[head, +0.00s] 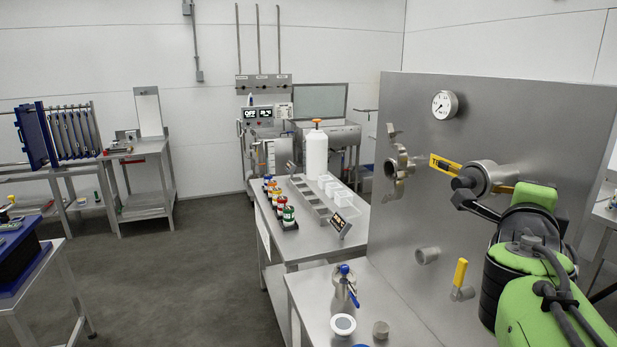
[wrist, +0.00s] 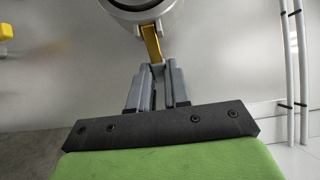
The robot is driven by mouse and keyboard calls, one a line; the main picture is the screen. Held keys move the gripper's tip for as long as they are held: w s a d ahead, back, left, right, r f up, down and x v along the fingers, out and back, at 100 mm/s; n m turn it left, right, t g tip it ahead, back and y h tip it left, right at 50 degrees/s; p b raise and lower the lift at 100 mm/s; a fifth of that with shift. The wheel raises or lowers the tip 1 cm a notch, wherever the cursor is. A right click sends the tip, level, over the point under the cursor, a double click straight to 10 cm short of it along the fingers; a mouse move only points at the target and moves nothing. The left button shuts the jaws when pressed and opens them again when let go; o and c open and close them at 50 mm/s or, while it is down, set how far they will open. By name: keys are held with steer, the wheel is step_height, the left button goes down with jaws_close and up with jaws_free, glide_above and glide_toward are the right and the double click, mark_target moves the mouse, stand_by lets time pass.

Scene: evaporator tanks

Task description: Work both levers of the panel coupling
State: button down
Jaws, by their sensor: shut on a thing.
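The panel coupling (head: 486,177) is a grey cylinder on the upright steel panel, left of my green arm in the head view. A yellow lever (head: 444,164) with dark marks sticks out on its left. A yellow-brown bar (head: 503,189) shows on its right, partly hidden by my arm. In the wrist view the coupling's round rim (wrist: 140,10) is at the top, and a yellow lever (wrist: 152,42) runs down from it. My gripper (wrist: 157,70) is shut on this lever's lower end. I cannot tell for certain which lever it is in the head view.
The panel (head: 420,120) also carries a gauge (head: 445,104), a clamp fitting (head: 398,166), a pipe stub (head: 428,255) and a yellow-handled valve (head: 460,279). A bench with small fittings stands below. A table with a white bottle (head: 316,155) is behind.

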steer(key=shift+f, duration=0.15)
steer(key=h, duration=0.1)
steer(key=m+g+b, duration=0.1)
steer(key=m+g+h+b, duration=0.1)
steer(key=shift+s+a+h, duration=0.3)
steer(key=shift+a, duration=0.05)
steer(key=m+g+h, duration=0.1)
steer(key=a+m+g, duration=0.1)
steer(key=shift+s+g+h+p, duration=0.2)
steer(key=shift+g+h+p, duration=0.1)
steer(key=shift+g+h, duration=0.1)
